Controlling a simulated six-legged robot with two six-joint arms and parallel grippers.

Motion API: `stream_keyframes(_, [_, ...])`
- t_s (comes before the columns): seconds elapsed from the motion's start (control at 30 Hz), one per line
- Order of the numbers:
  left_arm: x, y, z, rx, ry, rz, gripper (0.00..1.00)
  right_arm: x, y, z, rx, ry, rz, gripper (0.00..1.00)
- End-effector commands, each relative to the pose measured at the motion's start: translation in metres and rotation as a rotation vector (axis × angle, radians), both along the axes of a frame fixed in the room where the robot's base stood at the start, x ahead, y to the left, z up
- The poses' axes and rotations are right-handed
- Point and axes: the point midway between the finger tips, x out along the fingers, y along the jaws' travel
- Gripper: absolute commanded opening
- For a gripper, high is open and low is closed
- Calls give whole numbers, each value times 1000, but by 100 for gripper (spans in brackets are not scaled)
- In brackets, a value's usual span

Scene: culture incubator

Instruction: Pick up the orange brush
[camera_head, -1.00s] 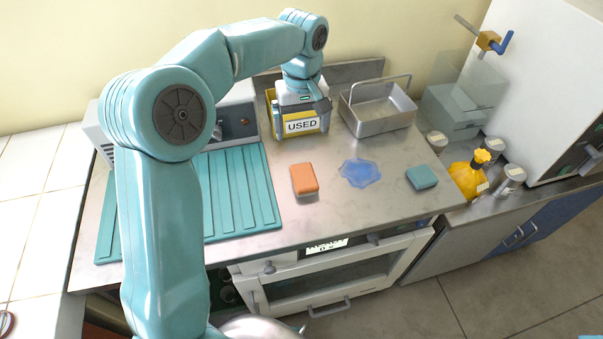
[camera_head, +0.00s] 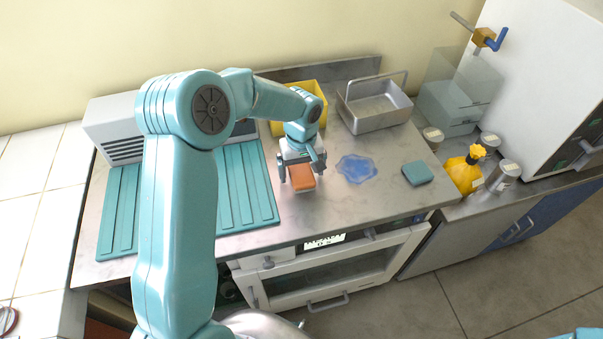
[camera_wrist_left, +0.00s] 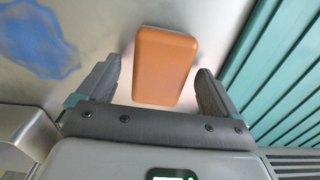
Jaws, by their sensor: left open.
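The orange brush (camera_head: 302,179) is a rounded block on the steel counter, between the ribbed teal mat and a blue puddle. My left gripper (camera_head: 302,184) is over it, with a finger at each side. In the left wrist view the brush (camera_wrist_left: 165,66) lies between the two open fingers (camera_wrist_left: 160,88), with a gap on both sides. The gripper's body hides part of the brush in the head view. My right gripper is not in view.
A blue puddle (camera_head: 357,169) lies right of the brush, with a teal sponge (camera_head: 417,173) farther right. The ribbed teal mat (camera_head: 247,188) is at left. A yellow bin (camera_head: 313,94) and a metal basket (camera_head: 375,108) stand behind.

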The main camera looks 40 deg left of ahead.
Motion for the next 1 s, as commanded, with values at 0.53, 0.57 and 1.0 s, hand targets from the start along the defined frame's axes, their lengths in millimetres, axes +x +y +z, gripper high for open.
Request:
stream_keyframes(0.53, [0, 0, -1, 1, -1, 0, 31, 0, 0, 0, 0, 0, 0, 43])
stream_keyframes(0.57, [0, 0, -1, 1, -1, 0, 31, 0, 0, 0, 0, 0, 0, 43])
stream_keyframes(1.0, [1, 0, 38, 2, -7, 1, 31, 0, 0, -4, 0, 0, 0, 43])
